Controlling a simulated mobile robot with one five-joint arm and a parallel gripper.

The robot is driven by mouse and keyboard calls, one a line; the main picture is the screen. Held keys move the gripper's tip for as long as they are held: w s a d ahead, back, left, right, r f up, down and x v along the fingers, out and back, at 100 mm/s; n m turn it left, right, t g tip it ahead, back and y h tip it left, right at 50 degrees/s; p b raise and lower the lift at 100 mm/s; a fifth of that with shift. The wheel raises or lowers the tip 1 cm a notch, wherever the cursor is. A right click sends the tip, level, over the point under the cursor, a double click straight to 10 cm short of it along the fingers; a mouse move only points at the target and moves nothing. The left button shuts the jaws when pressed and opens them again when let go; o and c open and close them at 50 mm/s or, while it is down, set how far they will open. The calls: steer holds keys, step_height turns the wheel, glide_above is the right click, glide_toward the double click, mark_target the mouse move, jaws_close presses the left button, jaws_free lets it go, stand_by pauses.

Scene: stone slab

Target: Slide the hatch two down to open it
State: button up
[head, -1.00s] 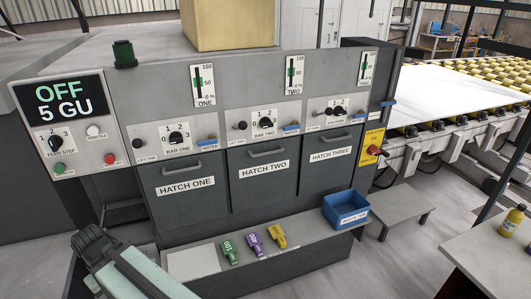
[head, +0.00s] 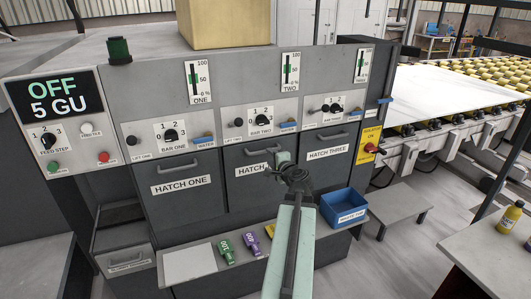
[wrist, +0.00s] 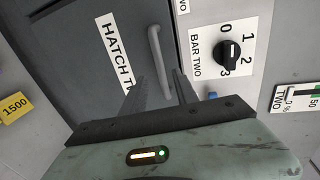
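Hatch two is a dark grey panel (head: 247,190) in the middle of the machine front, below the bar two knob. It appears closed, level with its neighbours. Its bar handle (head: 262,152) is near its top edge. My gripper (head: 282,158) is in front of the panel's upper right and covers part of its label. In the wrist view, my gripper (wrist: 160,78) is open, its two fingers apart. The handle (wrist: 156,55) shows beyond and between the fingertips, and the hatch two label (wrist: 116,50) is to their left. I cannot tell whether the fingers touch the handle.
Hatch one (head: 178,200) and hatch three (head: 328,170) flank it, both closed. The bar two knob (head: 264,120) and a blue water lever (head: 286,126) are just above. A ledge below carries a blue bin (head: 343,207) and colored tags, including a green one (head: 226,250).

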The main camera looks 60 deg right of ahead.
steer(key=b+x, duration=0.1)
steer(key=x, duration=0.7)
steer(key=shift+s+d+b, duration=0.1)
steer(key=shift+b, duration=0.2)
steer(key=shift+r, duration=0.1)
jaws_close()
stand_by(0.9)
